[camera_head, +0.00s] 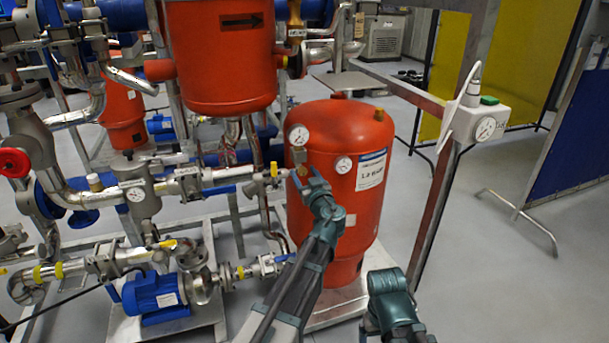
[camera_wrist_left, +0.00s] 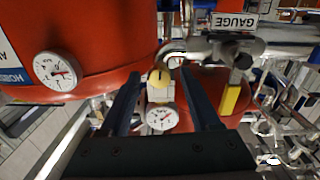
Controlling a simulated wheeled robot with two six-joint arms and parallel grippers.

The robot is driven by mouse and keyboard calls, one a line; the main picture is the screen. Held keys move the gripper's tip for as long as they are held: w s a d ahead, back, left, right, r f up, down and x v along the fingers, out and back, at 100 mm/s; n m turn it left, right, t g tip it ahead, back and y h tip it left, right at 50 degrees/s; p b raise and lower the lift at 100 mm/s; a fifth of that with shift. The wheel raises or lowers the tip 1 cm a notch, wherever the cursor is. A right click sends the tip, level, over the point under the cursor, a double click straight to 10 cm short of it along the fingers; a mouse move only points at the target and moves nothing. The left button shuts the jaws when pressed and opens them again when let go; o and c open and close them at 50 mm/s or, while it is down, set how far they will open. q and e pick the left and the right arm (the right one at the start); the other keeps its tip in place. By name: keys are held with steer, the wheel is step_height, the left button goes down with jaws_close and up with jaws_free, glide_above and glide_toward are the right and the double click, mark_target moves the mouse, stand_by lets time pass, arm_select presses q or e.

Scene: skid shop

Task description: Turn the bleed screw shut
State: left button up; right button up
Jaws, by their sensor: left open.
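My left gripper (camera_head: 308,181) is open at the front of the red tank (camera_head: 350,215), just below a round gauge (camera_head: 299,135) on a brass fitting (camera_head: 301,169). In the left wrist view the fingers of my left gripper (camera_wrist_left: 163,103) stand apart, on either side of a small yellow-brass round piece (camera_wrist_left: 159,78), which looks like the bleed screw. The round gauge also shows between them (camera_wrist_left: 161,117). I cannot tell whether the fingers touch the brass piece. Part of my right arm shows at the lower right, with no fingers visible.
A second gauge (camera_head: 343,165) and a white label (camera_head: 371,171) are on the tank. A yellow-handled valve (camera_wrist_left: 231,98) under a GAUGE tag (camera_wrist_left: 236,21) sits beside the fingers. Pipework and a blue pump (camera_head: 153,297) stand at left.

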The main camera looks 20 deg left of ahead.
arm_select(q)
jaws_close()
stand_by(0.3)
